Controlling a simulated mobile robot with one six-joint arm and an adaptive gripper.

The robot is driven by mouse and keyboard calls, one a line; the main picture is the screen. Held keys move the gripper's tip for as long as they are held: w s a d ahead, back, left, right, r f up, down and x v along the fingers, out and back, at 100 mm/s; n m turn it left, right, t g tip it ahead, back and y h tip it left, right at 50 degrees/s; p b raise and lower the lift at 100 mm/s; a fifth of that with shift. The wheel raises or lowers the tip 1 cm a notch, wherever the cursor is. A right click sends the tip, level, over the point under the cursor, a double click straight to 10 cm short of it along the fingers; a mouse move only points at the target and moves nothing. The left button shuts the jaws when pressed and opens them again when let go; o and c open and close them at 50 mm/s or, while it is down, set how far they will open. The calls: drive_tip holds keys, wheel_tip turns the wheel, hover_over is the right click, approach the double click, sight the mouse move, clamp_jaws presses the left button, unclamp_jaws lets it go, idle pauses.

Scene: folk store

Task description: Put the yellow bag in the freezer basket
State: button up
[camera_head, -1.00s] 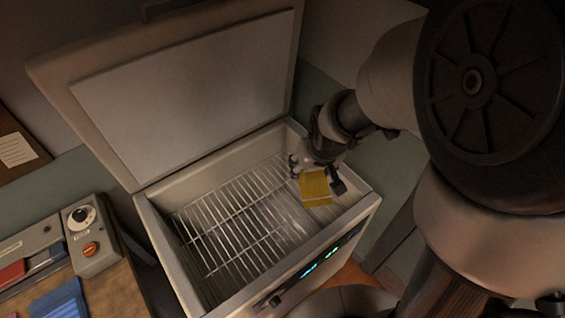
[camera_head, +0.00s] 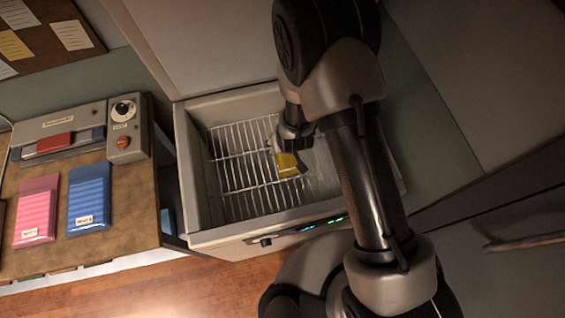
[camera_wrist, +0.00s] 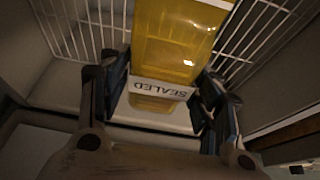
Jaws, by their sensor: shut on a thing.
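The yellow bag (camera_head: 287,165) is held in my gripper (camera_head: 291,152) over the open freezer. In the wrist view the yellow bag (camera_wrist: 178,40) hangs between the two fingers, with a white band reading "SEALED" across it. My gripper (camera_wrist: 160,112) is shut on the bag near that band. The wire freezer basket (camera_head: 243,165) lies inside the freezer (camera_head: 187,170), below and around the bag. In the wrist view basket wires (camera_wrist: 88,28) show behind the bag. I cannot tell whether the bag touches the basket.
The freezer lid (camera_head: 205,45) stands open at the back. To the left is a worktop (camera_head: 125,220) with a pink packet (camera_head: 36,212), a blue packet (camera_head: 88,200) and a sealing device (camera_head: 128,135). The basket's left part is empty.

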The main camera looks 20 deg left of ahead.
wheel_tip(320, 180, down, 18)
drive_tip(key=b, duration=0.4)
drive_tip(key=shift+w+f, duration=0.1)
drive_tip(key=shift+f, duration=0.1)
drive_tip(key=shift+f, duration=0.1)
drive_tip(key=shift+f+b, duration=0.15)
drive_tip(key=shift+b, duration=0.2)
drive_tip(key=o, duration=1.1)
drive_tip(key=shift+r, duration=0.2)
drive_tip(key=shift+d+r+p, duration=0.1)
drive_tip(key=shift+r+p, duration=0.2)
drive_tip(key=shift+p, duration=0.1)
drive_tip(key=p+v, duration=0.3)
drive_tip(key=v, duration=0.8)
drive_tip(key=shift+r, duration=0.3)
